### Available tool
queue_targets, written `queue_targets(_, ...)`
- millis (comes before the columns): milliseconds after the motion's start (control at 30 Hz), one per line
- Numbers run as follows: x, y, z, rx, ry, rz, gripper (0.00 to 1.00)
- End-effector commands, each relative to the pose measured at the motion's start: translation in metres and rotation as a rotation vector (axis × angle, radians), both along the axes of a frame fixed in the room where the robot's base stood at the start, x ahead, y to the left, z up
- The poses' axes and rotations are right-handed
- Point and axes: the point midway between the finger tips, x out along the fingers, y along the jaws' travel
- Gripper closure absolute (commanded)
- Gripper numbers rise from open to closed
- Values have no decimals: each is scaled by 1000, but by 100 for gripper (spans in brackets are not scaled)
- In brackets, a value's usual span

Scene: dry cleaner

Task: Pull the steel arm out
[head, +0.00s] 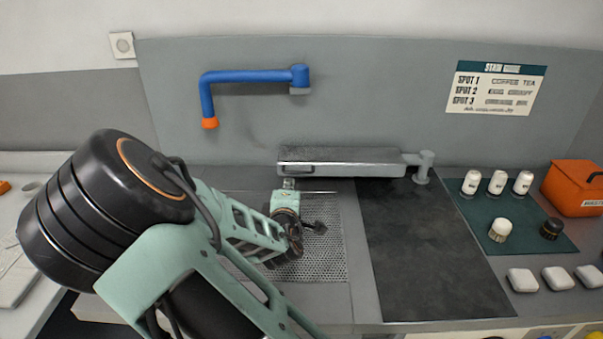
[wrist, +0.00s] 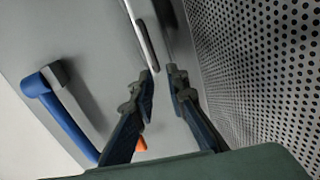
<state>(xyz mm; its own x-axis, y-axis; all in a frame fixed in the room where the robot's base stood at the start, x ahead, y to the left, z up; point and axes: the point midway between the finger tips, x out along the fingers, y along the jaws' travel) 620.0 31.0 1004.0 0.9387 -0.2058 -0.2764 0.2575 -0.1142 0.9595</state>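The steel arm (head: 340,161) is a long grey bar lying along the back panel. Its right end joins a short upright post (head: 424,168), and a thin rail runs along its front. My gripper (head: 289,184) is just below and in front of the arm's left end. In the wrist view my gripper (wrist: 161,73) has its two dark fingers a little apart. The steel rail (wrist: 143,35) ends close to the fingertips, nearest the left one. I cannot tell whether they touch. Nothing is clearly clamped between the fingers.
A blue arm (head: 245,77) with an orange tip is on the panel above. A perforated plate (head: 325,260) lies under my gripper, with a dark board (head: 425,250) to its right. White bottles (head: 497,182) and an orange box (head: 574,188) stand farther right.

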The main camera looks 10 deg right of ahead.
Motion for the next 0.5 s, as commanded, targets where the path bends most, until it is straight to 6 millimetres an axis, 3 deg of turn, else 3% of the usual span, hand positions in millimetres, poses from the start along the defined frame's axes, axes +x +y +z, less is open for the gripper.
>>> queue_targets(267, 7, 3, 2, -75, -57, 35, 86)
queue_targets(500, 45, -6, -6, -73, -57, 33, 86)
